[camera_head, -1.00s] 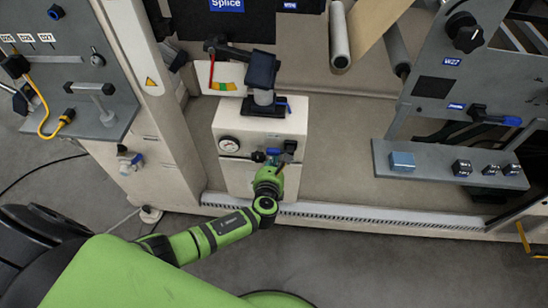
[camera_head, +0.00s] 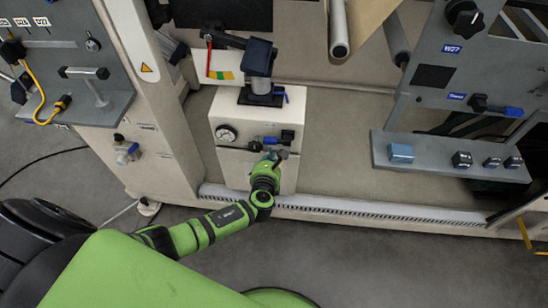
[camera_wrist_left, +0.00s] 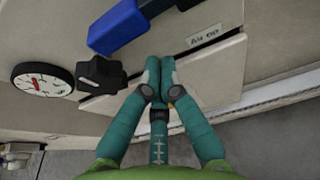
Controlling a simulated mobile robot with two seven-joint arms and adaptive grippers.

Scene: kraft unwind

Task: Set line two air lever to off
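A blue lever handle (camera_wrist_left: 118,25) shows in the left wrist view, above and left of my fingertips, on a pale cabinet front. A label reading "Air OP" (camera_wrist_left: 204,36) is right of the fingertips. In the head view the blue handle (camera_head: 271,141) is small, on the white cabinet (camera_head: 228,168) at centre. My left gripper (camera_head: 277,156) is just below it. In the left wrist view its two green fingers (camera_wrist_left: 159,78) meet at the tips with nothing seen between them, apart from the lever. The right gripper is not in view.
A pressure gauge (camera_wrist_left: 42,79) and a black knob (camera_wrist_left: 101,74) sit left of the fingers. A grey shelf (camera_head: 448,172) with small boxes stands at the right. A grey panel with a yellow cable (camera_head: 42,108) is at the left. Floor in front is clear.

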